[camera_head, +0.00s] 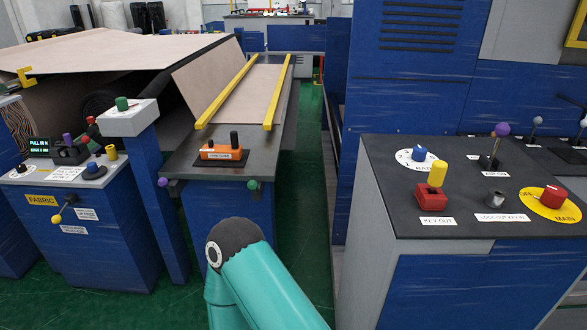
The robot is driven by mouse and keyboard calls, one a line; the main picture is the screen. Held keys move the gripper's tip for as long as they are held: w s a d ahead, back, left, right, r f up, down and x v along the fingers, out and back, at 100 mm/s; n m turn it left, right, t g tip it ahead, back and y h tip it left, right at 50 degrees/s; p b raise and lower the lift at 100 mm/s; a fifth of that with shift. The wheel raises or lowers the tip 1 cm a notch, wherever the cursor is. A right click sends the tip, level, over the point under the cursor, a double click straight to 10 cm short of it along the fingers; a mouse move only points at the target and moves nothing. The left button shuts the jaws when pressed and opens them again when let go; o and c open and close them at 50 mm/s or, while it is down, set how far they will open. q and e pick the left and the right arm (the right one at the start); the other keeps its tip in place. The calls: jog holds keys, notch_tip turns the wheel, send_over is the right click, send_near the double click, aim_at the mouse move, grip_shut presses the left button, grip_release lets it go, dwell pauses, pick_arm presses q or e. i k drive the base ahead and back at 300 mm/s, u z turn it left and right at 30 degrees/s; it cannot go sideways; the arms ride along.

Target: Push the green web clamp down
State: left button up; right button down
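A small green knob (253,185) sits at the right front corner of the dark table in the middle. Another green knob (122,103) stands on top of the grey-headed post at the left. No readable label shows which one is the web clamp. A teal arm of mine, with a black joint cap, rises from the bottom middle, in front of the dark table. Neither of my grippers is in view. Nothing of mine visibly touches either green knob.
The dark table carries an orange block (221,152), a purple knob (163,182) and yellow rails (276,92). A fabric console (100,215) stands at the left. A dark-topped console (450,211) stands at the right. Green floor (305,190) is open between table and right console.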

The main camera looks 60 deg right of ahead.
aim_at(252, 185)
jog(key=z, duration=0.35)
jog(key=i, duration=0.85)
jog(key=z, duration=0.55)
jog(key=k, duration=0.9)
jog(key=z, duration=0.15)
jog(key=i, duration=0.75)
